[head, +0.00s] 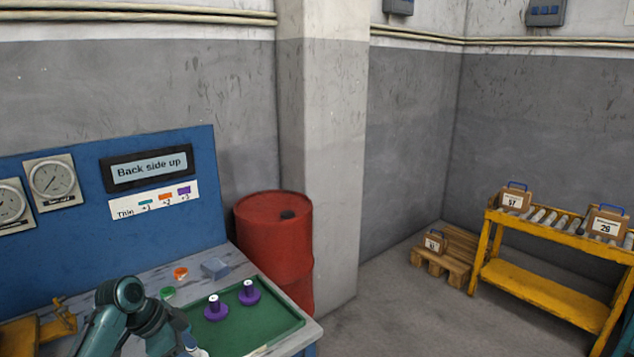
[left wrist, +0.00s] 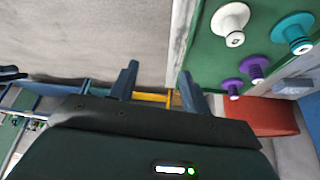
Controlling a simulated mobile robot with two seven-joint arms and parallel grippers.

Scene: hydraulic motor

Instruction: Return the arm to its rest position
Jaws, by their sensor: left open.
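My left arm shows at the bottom left of the head view, bent over the workbench; its gripper is not clearly visible there. In the left wrist view my left gripper (left wrist: 160,90) is open, with nothing between its two fingers. The green mat (left wrist: 210,62) lies beside the fingers, to the right. On it stand a white spool-shaped piece (left wrist: 232,20), a teal one (left wrist: 294,30) and two purple ones (left wrist: 256,68). The head view shows the two purple pieces (head: 249,294) upright on the mat (head: 274,322). My right gripper is in neither view.
A blue panel (head: 60,240) with gauges and a sign reading "Back side up" (head: 152,168) stands behind the bench. A red barrel (head: 270,235) is just beyond it. A yellow roller rack (head: 530,284) and a pallet (head: 445,262) stand at the right. The floor between is clear.

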